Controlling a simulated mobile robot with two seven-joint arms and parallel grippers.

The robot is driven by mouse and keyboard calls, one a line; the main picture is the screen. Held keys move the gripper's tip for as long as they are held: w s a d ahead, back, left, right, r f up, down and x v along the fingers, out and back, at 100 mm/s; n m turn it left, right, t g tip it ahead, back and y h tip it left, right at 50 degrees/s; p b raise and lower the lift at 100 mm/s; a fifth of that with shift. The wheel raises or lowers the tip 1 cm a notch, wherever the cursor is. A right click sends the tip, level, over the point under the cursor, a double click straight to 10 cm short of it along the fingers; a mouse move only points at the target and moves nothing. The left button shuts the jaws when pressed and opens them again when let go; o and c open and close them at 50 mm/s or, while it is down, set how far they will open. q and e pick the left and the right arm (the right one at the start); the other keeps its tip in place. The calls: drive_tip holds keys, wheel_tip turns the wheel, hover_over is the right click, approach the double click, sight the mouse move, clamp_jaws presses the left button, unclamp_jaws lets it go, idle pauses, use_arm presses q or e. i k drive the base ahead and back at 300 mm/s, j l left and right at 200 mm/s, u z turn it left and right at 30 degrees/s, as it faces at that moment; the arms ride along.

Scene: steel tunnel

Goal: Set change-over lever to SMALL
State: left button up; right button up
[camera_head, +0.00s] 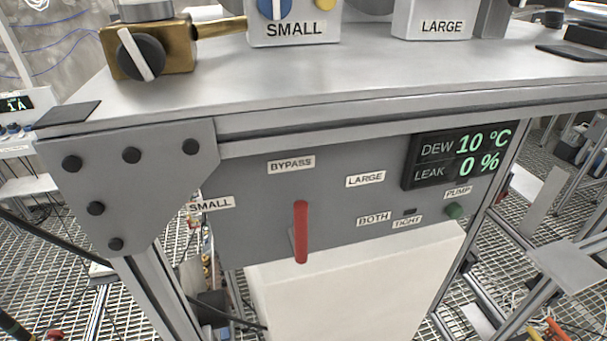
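The change-over lever (301,232) is a red bar on the front of the grey panel (260,225). It shows nearly upright, below the BYPASS label (291,165). Part of a grey mount shows behind its lower left side. The SMALL label (211,204) is to the left of the lever. The LARGE label (365,179) is to the upper right and the BOTH label (374,218) to the right. The lever does not point at SMALL. Neither of my grippers is in view.
A display (460,156) reads DEW 10 °C, LEAK 0 %, above a green PUMP button (453,211). A white box (350,285) stands below the panel. The bench top (330,75) overhangs it and holds a brass valve (148,50). A bolted corner plate (130,185) is at left.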

sight(297, 235)
drive_tip(key=k+l, duration=0.1)
drive_tip(key=l, duration=0.3)
drive_tip(key=k+l, duration=0.1)
drive_tip(key=l, duration=0.7)
drive_tip(key=k+l, duration=0.15)
drive_tip(key=l, duration=0.25)
